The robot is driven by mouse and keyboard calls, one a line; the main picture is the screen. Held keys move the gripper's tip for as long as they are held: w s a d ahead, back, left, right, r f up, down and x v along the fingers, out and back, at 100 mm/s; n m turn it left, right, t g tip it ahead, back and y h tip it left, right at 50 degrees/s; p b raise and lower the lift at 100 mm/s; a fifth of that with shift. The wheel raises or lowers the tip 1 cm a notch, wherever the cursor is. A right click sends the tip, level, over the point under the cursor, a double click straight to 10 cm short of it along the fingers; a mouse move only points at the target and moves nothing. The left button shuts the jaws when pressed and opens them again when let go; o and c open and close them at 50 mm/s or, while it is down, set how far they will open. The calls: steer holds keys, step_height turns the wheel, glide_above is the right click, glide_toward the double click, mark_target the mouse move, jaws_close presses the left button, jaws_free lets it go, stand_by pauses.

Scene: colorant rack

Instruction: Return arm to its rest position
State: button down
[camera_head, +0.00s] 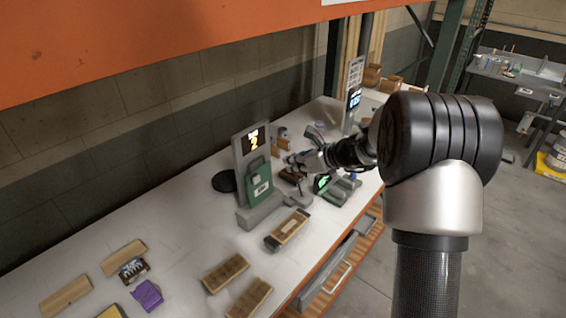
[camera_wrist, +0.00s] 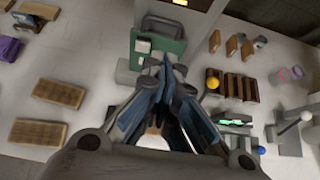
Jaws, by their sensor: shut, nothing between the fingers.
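My arm (camera_head: 345,155) reaches from the right over the white workbench (camera_head: 190,208). The green box (camera_head: 260,182) on the stand is just left of the gripper. It also shows in the wrist view (camera_wrist: 150,50), beyond the fingertips.
A device with a green lit screen (camera_head: 322,183) sits right of the gripper. An orange shelf beam (camera_head: 150,45) crosses above.

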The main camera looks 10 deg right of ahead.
steer(key=s+a+r+n+g+b, duration=0.1)
steer(key=s+a+r+n+b, duration=0.15)
steer(key=s+n, duration=0.35)
steer(key=s+a+r+n+g+h+b, duration=0.1)
steer(key=s+a+n+g, duration=0.1)
steer(key=s+a+n, duration=0.35)
steer(key=s+a+r+n+g+b, duration=0.1)
steer(key=s+a+r+n, duration=0.15)
steer(key=s, duration=0.65)
steer(key=s+d+f+n+h+b, duration=0.2)
steer(key=s+d+f+n, duration=0.1)
steer(key=s+n, duration=0.4)
steer(key=s+d+f+n+h+b, duration=0.3)
steer(key=s+n, duration=0.4)
steer(key=s, duration=0.7)
steer(key=shift+s+f+n+h, duration=0.3)
steer(key=shift+f+n, duration=0.1)
steer(key=shift+f, duration=0.2)
